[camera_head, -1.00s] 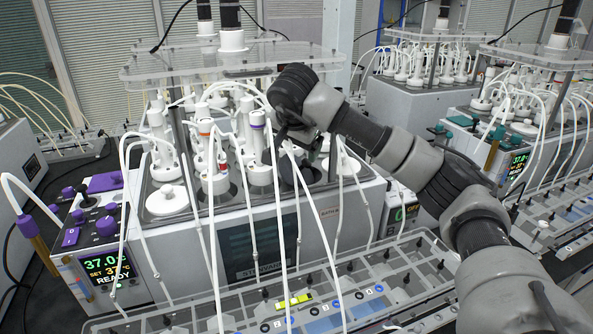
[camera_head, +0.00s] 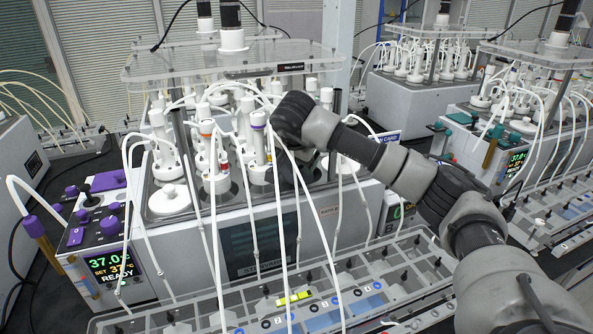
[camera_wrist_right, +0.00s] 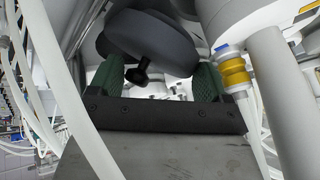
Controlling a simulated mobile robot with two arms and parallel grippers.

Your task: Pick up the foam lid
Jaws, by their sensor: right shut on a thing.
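The foam lid (camera_wrist_right: 150,40) is a dark grey disc with a small black knob. In the right wrist view it sits tilted between the green finger pads of my right gripper (camera_wrist_right: 150,80), which is shut on it near the knob. In the head view the dark lid (camera_head: 286,174) shows partly, behind white tubes at the front right of the bath. My right gripper (camera_head: 303,156) points down there, mostly hidden by its own wrist and the tubes. I cannot tell whether the lid touches the bath top. My left gripper is in neither view.
White tubes hang close around my gripper. Bottles with white caps stand in the bath (camera_head: 270,222), under a clear plate (camera_head: 170,70). A white lid (camera_head: 168,198) covers its front left opening. A clear rack (camera_head: 400,268) lies in front. In the wrist view a bottle with a yellow band (camera_wrist_right: 235,72) is close by.

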